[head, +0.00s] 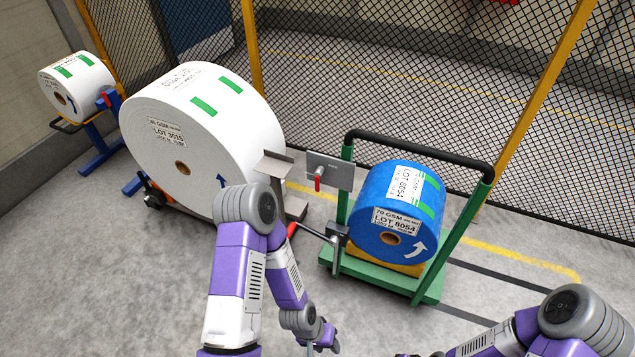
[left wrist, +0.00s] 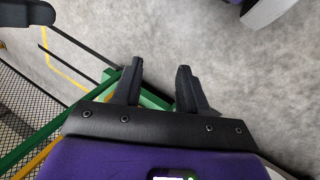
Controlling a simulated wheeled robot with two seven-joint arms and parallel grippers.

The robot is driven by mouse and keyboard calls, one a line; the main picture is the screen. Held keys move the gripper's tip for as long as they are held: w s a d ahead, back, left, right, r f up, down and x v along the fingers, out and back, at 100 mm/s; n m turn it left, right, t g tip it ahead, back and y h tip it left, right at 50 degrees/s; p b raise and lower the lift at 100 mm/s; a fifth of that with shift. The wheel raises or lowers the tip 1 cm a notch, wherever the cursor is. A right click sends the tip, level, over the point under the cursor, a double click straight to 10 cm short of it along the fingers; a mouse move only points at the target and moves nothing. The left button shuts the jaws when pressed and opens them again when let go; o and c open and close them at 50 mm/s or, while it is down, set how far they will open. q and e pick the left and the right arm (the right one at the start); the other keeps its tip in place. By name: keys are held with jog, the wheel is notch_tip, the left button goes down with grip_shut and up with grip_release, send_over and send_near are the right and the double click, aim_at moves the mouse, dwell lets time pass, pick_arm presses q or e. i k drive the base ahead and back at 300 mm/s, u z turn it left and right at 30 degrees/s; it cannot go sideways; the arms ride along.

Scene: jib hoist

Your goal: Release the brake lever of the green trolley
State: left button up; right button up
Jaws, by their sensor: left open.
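The green trolley (head: 432,283) stands right of centre in the head view, with a blue roll (head: 378,214) on it. A dark box (head: 338,236) sits at its lower left corner, and a thin metal rod (head: 317,233) reaches left from it. A red grip (head: 292,230) shows near the rod's left end, partly behind my left arm; I cannot tell whether they join. My left gripper (head: 318,342) is low in the head view, in front of the trolley and apart from it. My right gripper is out of view.
A grey plate with a red-handled knob (head: 318,180) is beside the trolley's left post. A large white roll (head: 200,145) stands on the left, a smaller one (head: 75,88) behind it. A mesh fence (head: 400,80) closes the back. Front left floor is clear.

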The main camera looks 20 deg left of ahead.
aim_at(320, 169)
jog(key=u, duration=0.3)
jog(key=i, duration=0.9)
jog(key=u, duration=0.35)
